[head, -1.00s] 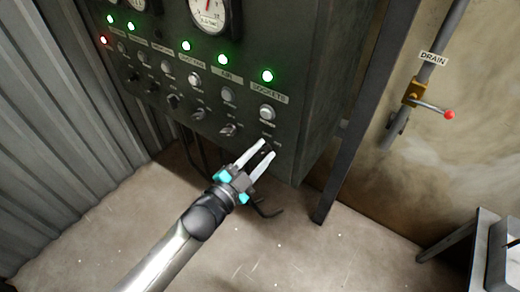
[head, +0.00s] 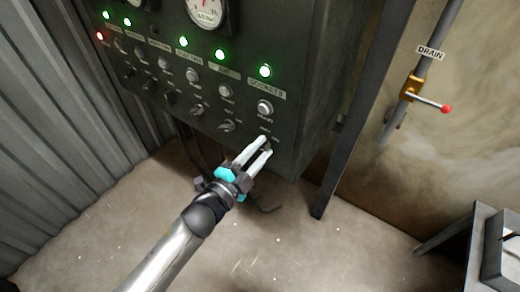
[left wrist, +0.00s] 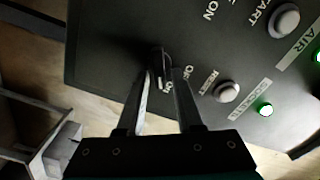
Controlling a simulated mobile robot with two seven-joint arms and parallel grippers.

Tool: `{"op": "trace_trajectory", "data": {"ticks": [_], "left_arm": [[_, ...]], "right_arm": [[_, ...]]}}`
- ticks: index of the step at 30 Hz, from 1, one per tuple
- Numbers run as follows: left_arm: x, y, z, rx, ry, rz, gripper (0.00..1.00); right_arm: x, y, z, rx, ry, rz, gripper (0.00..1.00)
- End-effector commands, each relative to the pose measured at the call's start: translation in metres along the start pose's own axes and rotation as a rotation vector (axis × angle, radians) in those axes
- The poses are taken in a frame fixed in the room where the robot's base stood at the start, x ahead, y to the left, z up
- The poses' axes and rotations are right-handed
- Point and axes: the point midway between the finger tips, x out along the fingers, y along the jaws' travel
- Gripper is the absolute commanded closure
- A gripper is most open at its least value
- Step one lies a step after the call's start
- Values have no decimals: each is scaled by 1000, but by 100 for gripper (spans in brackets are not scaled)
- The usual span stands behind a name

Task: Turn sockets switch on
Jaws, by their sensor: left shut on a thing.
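The sockets switch (left wrist: 160,62) is a small dark rotary knob at the lower right of the dark control panel (head: 300,110). My left gripper (head: 266,146) reaches up to it from the lower left. In the left wrist view, the left gripper's fingers (left wrist: 160,75) stand on either side of the knob and are shut on it. In the head view the fingers mostly hide the knob. Above it are a round button (head: 265,107), the SOCKETS label (head: 267,90) and a lit green lamp (head: 265,71). My right gripper is not in view.
Other knobs, including the one to the left (head: 227,126), and lit green lamps line the panel. A dark post (head: 365,110) stands to its right. A DRAIN valve with a red-tipped lever (head: 445,108) is on the wall pipe. The floor below is mostly open.

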Motion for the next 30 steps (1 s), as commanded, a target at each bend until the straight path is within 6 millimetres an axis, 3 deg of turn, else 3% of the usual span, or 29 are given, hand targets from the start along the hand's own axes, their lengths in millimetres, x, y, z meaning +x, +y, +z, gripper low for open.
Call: {"op": "trace_trajectory", "data": {"ticks": [4, 5, 8, 20, 30], "left_arm": [[0, 1, 1, 1, -3, 2, 100], [0, 1, 1, 1, -3, 2, 64], [0, 1, 1, 0, -3, 2, 53], [-9, 1, 1, -3, -3, 3, 52], [-67, 0, 0, -2, -4, 3, 52]], "right_arm": [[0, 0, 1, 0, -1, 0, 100], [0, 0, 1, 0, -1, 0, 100], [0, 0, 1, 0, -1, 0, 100], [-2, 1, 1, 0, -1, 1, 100], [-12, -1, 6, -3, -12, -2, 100]]}}
